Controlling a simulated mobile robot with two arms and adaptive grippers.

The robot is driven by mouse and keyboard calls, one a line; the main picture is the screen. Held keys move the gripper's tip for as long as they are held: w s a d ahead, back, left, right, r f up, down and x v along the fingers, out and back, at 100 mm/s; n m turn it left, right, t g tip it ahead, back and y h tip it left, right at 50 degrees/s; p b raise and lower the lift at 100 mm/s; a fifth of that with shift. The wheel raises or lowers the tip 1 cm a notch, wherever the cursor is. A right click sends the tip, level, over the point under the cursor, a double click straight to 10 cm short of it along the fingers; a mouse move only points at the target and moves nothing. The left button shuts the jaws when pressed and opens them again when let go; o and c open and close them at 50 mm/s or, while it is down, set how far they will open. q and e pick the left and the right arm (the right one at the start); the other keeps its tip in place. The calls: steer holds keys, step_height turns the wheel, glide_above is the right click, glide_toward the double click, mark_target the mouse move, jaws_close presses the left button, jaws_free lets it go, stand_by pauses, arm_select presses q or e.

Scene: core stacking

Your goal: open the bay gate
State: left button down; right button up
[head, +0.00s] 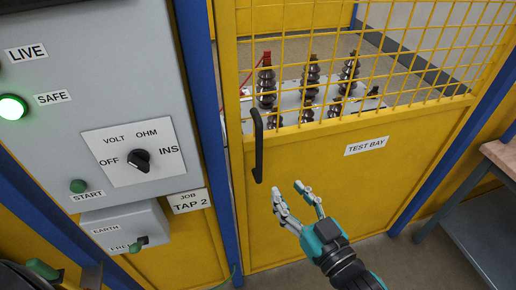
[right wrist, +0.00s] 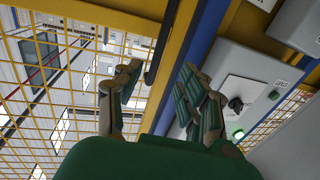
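The bay gate (head: 335,185) is a yellow panel with mesh above and a "TEST BAY" label, standing shut in its blue-posted frame. Its black vertical handle (head: 259,147) is near the gate's left edge. My right gripper (head: 297,188) is open and empty, just right of and below the handle in the head view. In the right wrist view the fingers (right wrist: 160,80) are spread apart, with the dark handle (right wrist: 162,42) showing beyond and between them, not gripped. My left gripper does not show.
A grey control panel (head: 85,60) with a lit green SAFE lamp (head: 12,107) and a selector knob (head: 139,160) stands left of the gate. Ribbed insulators (head: 266,85) stand behind the mesh. A wood-topped bench (head: 503,155) is at right. Floor before the gate is clear.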

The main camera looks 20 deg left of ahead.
mark_target(261, 155)
steer(key=p+x, duration=0.2)
steer(key=x, duration=1.2)
steer(key=shift+f, duration=0.1)
jaws_close()
